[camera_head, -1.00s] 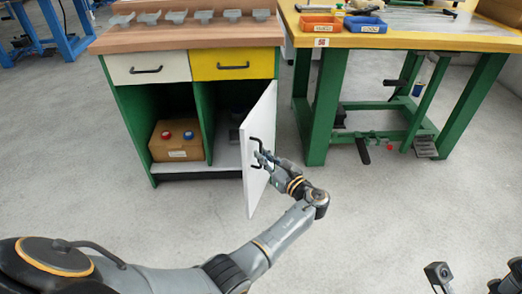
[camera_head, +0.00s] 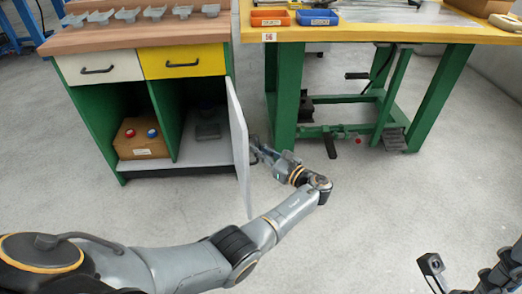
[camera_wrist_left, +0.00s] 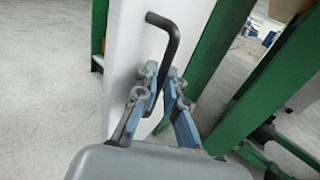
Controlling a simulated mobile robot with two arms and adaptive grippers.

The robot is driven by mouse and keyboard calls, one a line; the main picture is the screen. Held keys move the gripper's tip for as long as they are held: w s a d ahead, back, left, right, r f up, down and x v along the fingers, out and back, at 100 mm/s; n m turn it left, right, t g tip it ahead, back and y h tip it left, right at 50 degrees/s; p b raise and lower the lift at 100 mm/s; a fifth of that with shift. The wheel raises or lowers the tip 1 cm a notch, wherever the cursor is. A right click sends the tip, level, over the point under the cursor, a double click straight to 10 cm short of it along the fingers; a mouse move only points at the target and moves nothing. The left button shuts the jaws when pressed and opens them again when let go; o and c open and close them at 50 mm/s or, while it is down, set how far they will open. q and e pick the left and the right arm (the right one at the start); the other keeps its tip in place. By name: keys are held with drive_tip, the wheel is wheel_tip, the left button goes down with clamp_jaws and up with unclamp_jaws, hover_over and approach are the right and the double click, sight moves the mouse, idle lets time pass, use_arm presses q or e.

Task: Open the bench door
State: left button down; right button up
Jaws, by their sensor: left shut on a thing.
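The white bench door (camera_head: 238,135) stands swung out from the right side of the bench cabinet and looks nearly edge-on in the head view. Its black handle (camera_wrist_left: 172,38) is on the outer face, in the left wrist view. My left gripper (camera_head: 257,153) is at the door's outer face, and in the left wrist view its fingers (camera_wrist_left: 163,85) are shut around the lower part of the handle. Part of my right arm (camera_head: 432,265) shows at the bottom right of the head view; its jaws are not clear.
The open cabinet holds a cardboard box (camera_head: 140,140) with red and blue knobs and a dark object (camera_head: 208,131). A yellow-topped table with green legs (camera_head: 286,95) stands close to the right of the door. The grey floor (camera_head: 370,200) in front is clear.

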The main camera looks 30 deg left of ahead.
use_arm(q)
drive_tip(key=shift+w+a+r, duration=0.2)
drive_tip(key=shift+a+r, duration=0.05)
drive_tip(key=shift+a, duration=0.15)
drive_tip(key=c, duration=1.6)
unclamp_jaws()
drive_tip(key=shift+c, duration=0.2)
drive_tip(key=shift+o, duration=1.1)
drive_tip(key=shift+a+f, duration=0.1)
drive_tip(key=shift+f, duration=0.15)
drive_tip(key=v, duration=0.7)
drive_tip(key=shift+d, duration=0.3)
drive_tip(key=shift+s, duration=0.15)
